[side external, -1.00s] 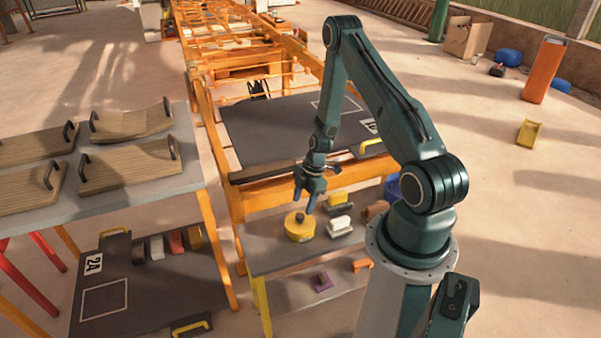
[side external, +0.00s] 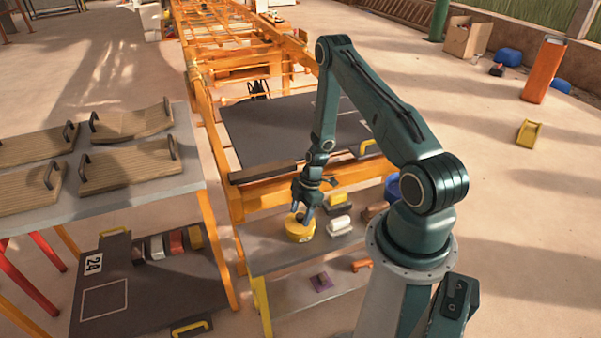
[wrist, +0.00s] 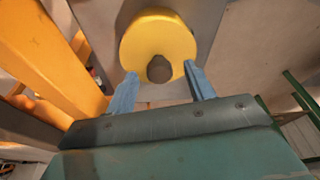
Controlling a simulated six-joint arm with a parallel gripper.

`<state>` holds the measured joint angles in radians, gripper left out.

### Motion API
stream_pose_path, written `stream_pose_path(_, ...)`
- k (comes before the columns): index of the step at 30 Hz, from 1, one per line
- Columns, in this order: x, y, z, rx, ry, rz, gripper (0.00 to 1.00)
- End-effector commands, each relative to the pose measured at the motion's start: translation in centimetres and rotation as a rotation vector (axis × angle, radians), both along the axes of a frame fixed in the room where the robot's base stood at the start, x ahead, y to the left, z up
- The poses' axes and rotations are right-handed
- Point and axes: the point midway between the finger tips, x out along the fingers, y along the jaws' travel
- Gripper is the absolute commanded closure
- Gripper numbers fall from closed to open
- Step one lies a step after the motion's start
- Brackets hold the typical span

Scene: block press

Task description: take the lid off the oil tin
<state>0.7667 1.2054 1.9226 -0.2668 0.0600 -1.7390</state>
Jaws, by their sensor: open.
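The oil tin (side external: 299,234) is a round yellow tin on the grey shelf. Its yellow lid (wrist: 143,40) has a dark round knob (wrist: 159,69) in the middle. My gripper (side external: 303,217) is just above the tin and points down at it. In the wrist view my gripper (wrist: 160,85) is open, with one blue finger on each side of the knob and a clear gap to each. I cannot tell how far the fingertips are above the lid. The tin's side is mostly hidden in the wrist view.
White brush-like blocks (side external: 339,224) stand close to the right of the tin. A purple block (side external: 321,282) and an orange one (side external: 361,265) lie on the lower shelf. An orange frame beam (side external: 270,196) runs behind the tin. Wooden trays (side external: 120,165) are on the left table.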

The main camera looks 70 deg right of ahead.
Motion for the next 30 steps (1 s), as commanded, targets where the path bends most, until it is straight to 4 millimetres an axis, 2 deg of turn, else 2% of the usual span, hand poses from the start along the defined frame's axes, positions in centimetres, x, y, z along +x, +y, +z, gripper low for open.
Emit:
stream_pose_path(2,0.0,0.0,0.0,0.000,0.000,0.000,0.47)
stream_pose_path(9,0.0,0.0,0.0,0.000,0.000,0.000,0.92)
stream_pose_path(10,0.0,0.0,0.0,0.000,0.000,0.000,0.94)
stream_pose_path(23,0.0,0.0,0.4,0.000,0.000,0.000,0.95)
stream_pose_path(30,0.0,0.0,2.0,-0.001,-0.001,0.000,0.95)
